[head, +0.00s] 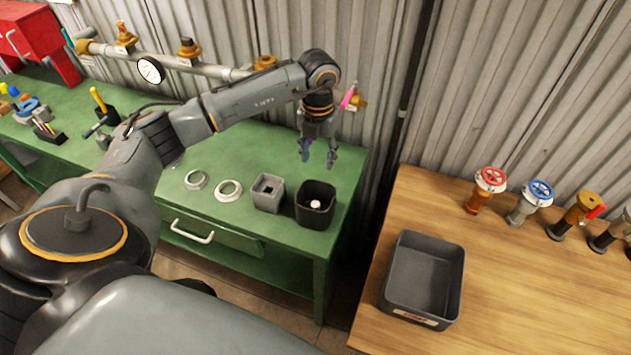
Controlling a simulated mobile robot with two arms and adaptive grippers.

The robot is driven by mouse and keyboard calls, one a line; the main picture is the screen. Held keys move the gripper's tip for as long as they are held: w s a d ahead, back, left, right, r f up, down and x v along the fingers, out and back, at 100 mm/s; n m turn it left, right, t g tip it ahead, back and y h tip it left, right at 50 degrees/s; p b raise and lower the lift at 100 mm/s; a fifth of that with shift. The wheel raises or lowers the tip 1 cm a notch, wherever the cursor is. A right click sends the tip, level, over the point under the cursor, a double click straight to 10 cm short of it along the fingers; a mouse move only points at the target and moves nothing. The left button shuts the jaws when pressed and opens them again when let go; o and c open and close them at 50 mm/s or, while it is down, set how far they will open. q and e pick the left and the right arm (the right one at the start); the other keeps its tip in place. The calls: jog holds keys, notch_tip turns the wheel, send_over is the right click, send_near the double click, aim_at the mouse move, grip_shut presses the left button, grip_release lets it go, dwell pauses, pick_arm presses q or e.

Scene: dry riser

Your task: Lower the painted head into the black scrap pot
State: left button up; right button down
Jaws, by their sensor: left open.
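The black scrap pot (314,220) stands upright near the right end of the green bench. A small whitish round piece (315,204) shows inside it; it may be the painted head, but I cannot tell its details. My left gripper (318,158) is above and slightly behind the pot in the picture, fingers pointing down, open with nothing between them. My right gripper is out of the frame.
A grey square holder (267,194) and two pale rings (228,190) stand left of the pot on the green bench (262,152). A pipe with a gauge (150,70) runs behind. A grey tray (420,280) and several valves (540,192) are on the wooden table.

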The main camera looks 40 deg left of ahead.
pick_arm(q)
notch_tip(320, 180, up, 6)
jog(key=p, duration=0.3)
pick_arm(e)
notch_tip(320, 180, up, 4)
pick_arm(q)
jog(key=s+d+f+n+b, duration=0.5)
jog(key=s+d+n+b, duration=0.1)
jog(key=n, duration=1.1)
jog(key=s+d+f+n+b, duration=0.5)
jog(key=s+d+n+b, duration=0.2)
jog(key=n, duration=0.9)
jog(key=shift+s+d+f+n+b, duration=0.2)
jog(key=shift+s+f+n+b, duration=0.15)
jog(key=shift+s+b, duration=0.65)
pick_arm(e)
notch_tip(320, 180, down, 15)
